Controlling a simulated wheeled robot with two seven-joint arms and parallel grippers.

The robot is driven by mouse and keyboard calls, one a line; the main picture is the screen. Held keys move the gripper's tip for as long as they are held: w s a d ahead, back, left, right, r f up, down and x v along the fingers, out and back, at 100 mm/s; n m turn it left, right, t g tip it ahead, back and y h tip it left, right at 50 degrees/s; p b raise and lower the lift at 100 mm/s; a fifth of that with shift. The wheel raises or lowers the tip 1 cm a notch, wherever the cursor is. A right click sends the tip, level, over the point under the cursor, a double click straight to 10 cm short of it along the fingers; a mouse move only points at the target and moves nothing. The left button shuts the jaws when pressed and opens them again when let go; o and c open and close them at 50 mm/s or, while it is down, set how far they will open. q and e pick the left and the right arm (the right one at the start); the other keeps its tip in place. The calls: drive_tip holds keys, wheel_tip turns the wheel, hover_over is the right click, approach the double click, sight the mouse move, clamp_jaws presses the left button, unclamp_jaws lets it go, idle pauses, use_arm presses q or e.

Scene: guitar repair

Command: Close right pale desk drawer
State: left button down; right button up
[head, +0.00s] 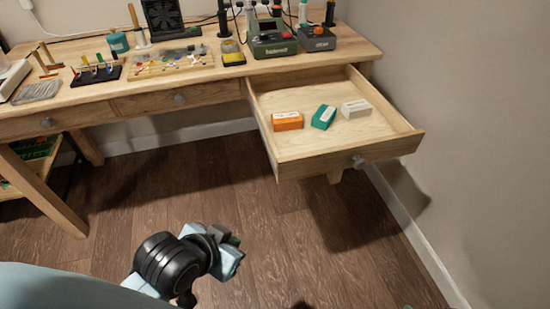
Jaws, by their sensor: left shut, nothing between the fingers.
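The right pale desk drawer (300,168) is pulled far out from under the desk, with a round grey knob (358,161) on its front. Inside lie an orange box (287,121), a teal box (323,117) and a white box (356,108). My left gripper (236,248) is low in front of the desk, over the floor, to the left of and nearer than the drawer front. It is shut and empty, and apart from the drawer. My right gripper is not in view.
The wooden desk (95,92) carries tools, a green device (272,40) and a grey device (316,38). Two other drawers, middle (175,98) and left (45,123), are shut. A wall (470,130) stands close on the right. The dark wood floor (190,180) in front is clear.

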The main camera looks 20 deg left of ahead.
use_arm(q)
drive_tip(key=w+m+t+y, duration=0.1)
drive_tip(key=w+m+y, duration=0.1)
drive_tip(key=w, duration=0.1)
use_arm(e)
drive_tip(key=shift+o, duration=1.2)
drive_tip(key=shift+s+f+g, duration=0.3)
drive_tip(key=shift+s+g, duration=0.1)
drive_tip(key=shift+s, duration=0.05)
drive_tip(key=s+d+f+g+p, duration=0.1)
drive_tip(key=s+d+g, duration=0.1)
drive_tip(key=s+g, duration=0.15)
use_arm(q)
drive_tip(key=m+t+h, duration=0.4)
drive_tip(key=m+t, duration=0.5)
drive_tip(key=m, duration=0.6)
approach(319, 161)
drive_tip(key=w+d, duration=0.4)
drive_tip(key=shift+w+a+f+b, duration=0.2)
drive_tip(key=shift+w+a+b, duration=0.4)
drive_tip(key=shift+w+a, duration=0.75)
drive_tip(key=shift+w, duration=0.45)
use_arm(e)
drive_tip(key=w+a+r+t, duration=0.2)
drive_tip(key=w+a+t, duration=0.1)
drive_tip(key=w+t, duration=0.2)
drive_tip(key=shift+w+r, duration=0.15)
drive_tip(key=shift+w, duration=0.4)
